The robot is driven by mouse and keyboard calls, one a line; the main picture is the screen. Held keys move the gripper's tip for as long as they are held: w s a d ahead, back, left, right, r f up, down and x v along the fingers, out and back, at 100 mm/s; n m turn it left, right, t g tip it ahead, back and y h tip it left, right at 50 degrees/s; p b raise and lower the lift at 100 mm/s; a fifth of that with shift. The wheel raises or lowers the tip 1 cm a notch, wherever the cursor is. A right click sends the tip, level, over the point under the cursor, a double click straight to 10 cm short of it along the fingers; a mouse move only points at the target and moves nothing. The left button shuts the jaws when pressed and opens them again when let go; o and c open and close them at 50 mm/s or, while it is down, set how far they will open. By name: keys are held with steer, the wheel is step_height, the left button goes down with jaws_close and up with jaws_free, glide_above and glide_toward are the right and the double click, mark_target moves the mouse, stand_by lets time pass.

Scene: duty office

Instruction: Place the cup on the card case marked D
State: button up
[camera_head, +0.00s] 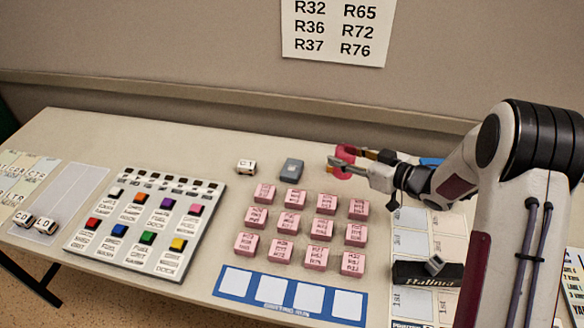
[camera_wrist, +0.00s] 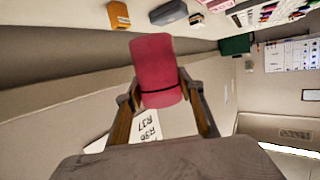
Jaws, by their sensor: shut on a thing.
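A red cup (camera_wrist: 155,62) is held between the two fingers of my gripper (camera_wrist: 160,95) in the wrist view. In the head view the red cup (camera_head: 343,151) shows at the end of my gripper (camera_head: 350,162), above the back right part of the table. My gripper is shut on the cup, which is apart from the table items in the wrist view. I cannot make out any case marked D. A grey-blue box (camera_head: 291,169) lies left of the cup, with no readable letter. An orange box (camera_wrist: 118,14) shows in the wrist view, also without a readable letter.
Several pink labelled blocks (camera_head: 289,223) stand in rows in front of the cup. A white block (camera_head: 246,166) sits left of the grey-blue box. A button panel (camera_head: 147,224) is further left. A black box (camera_head: 426,273) is at front right. The wall (camera_head: 200,50) is behind the table.

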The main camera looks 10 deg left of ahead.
steer(key=w+a+r, duration=0.1)
steer(key=w+a, duration=0.1)
steer(key=a, duration=0.5)
steer(key=w+a+r, duration=0.2)
steer(key=w+a, duration=0.1)
steer(key=a, duration=0.5)
steer(key=shift+w+a+r+n+g, duration=0.25)
steer(key=shift+w+r+n+g, duration=0.05)
steer(key=shift+w, duration=0.05)
steer(key=shift+f, duration=0.1)
glide_above(292, 168)
step_height(292, 168, down, 6)
steer(key=shift+f, duration=0.1)
steer(key=shift+f, duration=1.8)
steer(key=shift+f, duration=0.15)
